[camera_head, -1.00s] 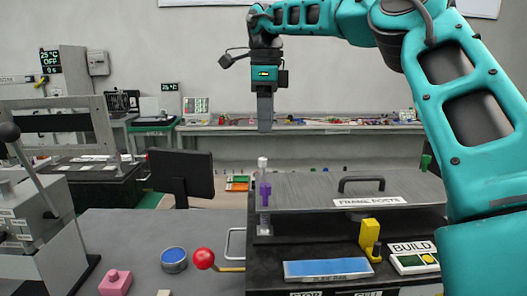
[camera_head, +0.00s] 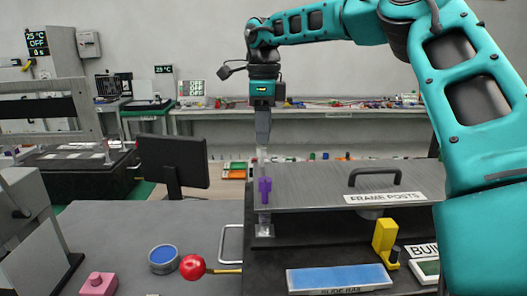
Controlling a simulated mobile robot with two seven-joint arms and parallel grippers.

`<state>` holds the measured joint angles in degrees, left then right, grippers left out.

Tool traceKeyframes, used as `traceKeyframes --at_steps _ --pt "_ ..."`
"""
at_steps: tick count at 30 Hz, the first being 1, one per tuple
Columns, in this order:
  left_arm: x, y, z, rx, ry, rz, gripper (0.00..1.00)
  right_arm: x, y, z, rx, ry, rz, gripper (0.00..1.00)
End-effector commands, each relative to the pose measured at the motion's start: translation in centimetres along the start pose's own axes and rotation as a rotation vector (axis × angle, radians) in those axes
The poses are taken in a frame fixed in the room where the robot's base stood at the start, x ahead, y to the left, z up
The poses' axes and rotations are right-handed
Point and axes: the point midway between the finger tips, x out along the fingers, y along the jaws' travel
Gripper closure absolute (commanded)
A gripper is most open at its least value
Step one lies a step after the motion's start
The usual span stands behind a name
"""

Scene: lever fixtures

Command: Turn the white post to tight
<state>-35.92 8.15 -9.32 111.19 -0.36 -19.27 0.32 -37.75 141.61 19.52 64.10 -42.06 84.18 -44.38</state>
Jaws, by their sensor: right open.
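The white post (camera_head: 262,154) stands upright at the left end of the grey frame plate (camera_head: 320,183), behind a purple post (camera_head: 265,188) that stands in front of it. My right gripper (camera_head: 262,140) points straight down at the top of the white post. Its fingertips overlap the post top in this view, and I cannot tell whether they touch it. The jaws are open, though seen edge-on. My left gripper is not in view.
A black handle (camera_head: 375,177) rises from the plate, with a "FRAME POSTS" label (camera_head: 384,197) in front. A yellow block (camera_head: 384,237) and a blue slide-rail panel (camera_head: 338,277) are in front. A red ball (camera_head: 192,267) and a dark monitor (camera_head: 172,161) are left.

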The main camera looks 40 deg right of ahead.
Motion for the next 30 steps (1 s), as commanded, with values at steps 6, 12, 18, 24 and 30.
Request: traceKeyframes --at_steps 6,12,18,24,30 --pt "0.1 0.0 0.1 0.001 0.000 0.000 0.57 3.6 0.0 -0.1 0.000 0.003 0.002 0.50" --pt "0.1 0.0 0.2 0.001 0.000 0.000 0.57 5.0 0.0 -0.1 0.001 0.001 0.001 0.50" --pt "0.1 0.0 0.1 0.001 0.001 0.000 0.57 5.1 0.0 0.0 0.001 0.001 0.000 0.50" --pt "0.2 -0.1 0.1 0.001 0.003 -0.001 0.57 5.1 0.0 0.0 0.001 0.001 0.000 0.62" --pt "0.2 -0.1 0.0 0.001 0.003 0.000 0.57 5.0 0.0 0.0 0.000 0.001 0.000 0.81"
